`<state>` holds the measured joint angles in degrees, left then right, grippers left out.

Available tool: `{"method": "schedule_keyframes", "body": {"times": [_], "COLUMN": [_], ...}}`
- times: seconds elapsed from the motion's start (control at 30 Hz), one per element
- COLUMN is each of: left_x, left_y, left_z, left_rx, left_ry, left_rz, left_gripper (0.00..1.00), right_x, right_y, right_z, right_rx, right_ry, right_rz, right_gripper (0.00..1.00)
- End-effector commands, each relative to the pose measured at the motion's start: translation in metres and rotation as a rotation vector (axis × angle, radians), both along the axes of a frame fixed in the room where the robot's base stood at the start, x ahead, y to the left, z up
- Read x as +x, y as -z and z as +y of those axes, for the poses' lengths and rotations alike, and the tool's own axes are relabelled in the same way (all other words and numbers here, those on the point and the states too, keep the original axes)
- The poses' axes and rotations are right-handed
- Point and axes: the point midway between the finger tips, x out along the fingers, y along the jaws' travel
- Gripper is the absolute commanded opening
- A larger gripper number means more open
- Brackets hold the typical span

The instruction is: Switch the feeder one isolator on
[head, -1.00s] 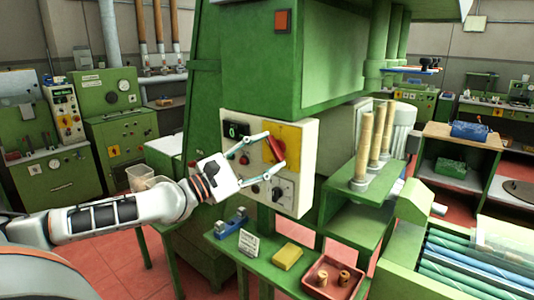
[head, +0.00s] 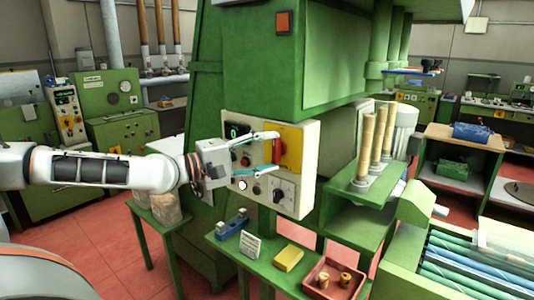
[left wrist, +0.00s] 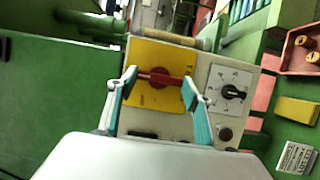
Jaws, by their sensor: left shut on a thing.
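The isolator is a red rotary handle (head: 281,150) on a yellow plate (head: 295,148), on the cream control panel (head: 308,170) of the green machine. My left gripper (head: 275,151) reaches in from the left, its two fingers one above the other at the handle. In the left wrist view the red handle (left wrist: 160,78) lies crosswise on the yellow plate (left wrist: 150,98). The fingers of the left gripper (left wrist: 160,79) are shut on its two ends. The handle stands about upright in the head view. My right gripper is not in view.
A black selector knob (head: 283,194) sits below the yellow plate. A small display (head: 236,131) and buttons are at the panel's left.

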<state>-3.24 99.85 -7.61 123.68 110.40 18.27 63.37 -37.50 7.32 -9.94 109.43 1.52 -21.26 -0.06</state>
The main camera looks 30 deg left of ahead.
Motion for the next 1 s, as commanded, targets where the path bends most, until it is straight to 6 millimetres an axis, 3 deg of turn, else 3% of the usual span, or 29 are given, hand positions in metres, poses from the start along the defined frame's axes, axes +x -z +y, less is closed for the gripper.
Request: {"method": "schedule_keyframes", "body": {"times": [0.47,0.5,0.57,1.0], "left_x": [-0.0005,-0.0005,-0.0005,-0.0009], "left_y": [0.0006,0.0006,0.0007,-0.0001], "left_z": [-0.0010,-0.0010,-0.0009,0.0001], "left_rx": [0.019,0.019,0.019,0.016], "left_ry": [0.002,0.002,0.002,0.001], "left_rz": [-0.001,-0.001,-0.001,-0.001], "left_gripper": [0.28,0.52,0.67,0.67], "right_x": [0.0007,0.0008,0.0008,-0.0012], "right_y": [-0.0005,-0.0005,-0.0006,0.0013], "right_z": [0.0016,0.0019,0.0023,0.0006], "right_rx": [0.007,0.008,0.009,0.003], "right_ry": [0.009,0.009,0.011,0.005], "right_rz": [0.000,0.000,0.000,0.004], "right_gripper": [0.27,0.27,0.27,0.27]}}
